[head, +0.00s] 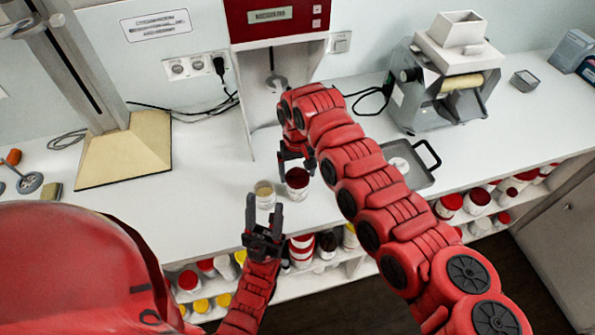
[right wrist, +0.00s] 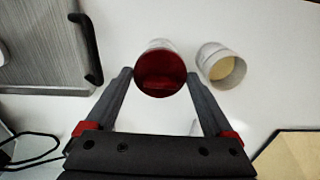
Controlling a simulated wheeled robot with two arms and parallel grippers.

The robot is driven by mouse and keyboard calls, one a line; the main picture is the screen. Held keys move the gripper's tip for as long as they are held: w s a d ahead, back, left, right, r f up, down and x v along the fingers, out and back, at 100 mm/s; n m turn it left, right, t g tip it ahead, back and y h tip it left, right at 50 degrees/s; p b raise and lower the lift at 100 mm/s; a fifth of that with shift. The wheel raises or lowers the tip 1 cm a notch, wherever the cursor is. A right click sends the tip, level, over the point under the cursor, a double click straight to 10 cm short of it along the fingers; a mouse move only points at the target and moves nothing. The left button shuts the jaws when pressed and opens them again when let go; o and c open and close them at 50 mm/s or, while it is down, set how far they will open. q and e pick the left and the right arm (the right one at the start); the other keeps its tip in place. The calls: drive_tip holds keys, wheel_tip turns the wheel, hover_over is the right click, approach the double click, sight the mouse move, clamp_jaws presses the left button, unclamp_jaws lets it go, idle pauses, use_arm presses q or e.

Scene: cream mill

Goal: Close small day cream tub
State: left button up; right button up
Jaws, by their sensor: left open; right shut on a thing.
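My right gripper (head: 296,155) is shut on a red lid (right wrist: 160,75), with one finger on each side of it. The lid is over a small white tub (head: 298,192) on the counter; I cannot tell whether it is fully seated. Just beside it, to the left in the head view, stands an open tub (head: 264,196) of pale cream, which also shows in the right wrist view (right wrist: 215,62). My left gripper (head: 263,212) is open and empty, fingers up, in front of the open tub in the head view.
A red and white machine (head: 275,20) stands behind the tubs. A grey tray (head: 425,178) lies to their right, and a grey mill (head: 445,85) stands further right. A stand with a beige base (head: 125,150) is at left. Several lidded tubs fill the shelf (head: 310,280) below.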

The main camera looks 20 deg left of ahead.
drive_tip(key=shift+f+b, duration=0.55)
drive_tip(key=shift+b, duration=0.5)
idle(1.3)
drive_tip(key=o, duration=1)
drive_tip(key=shift+r, duration=0.1)
drive_tip(key=shift+r, duration=2.45)
clamp_jaws()
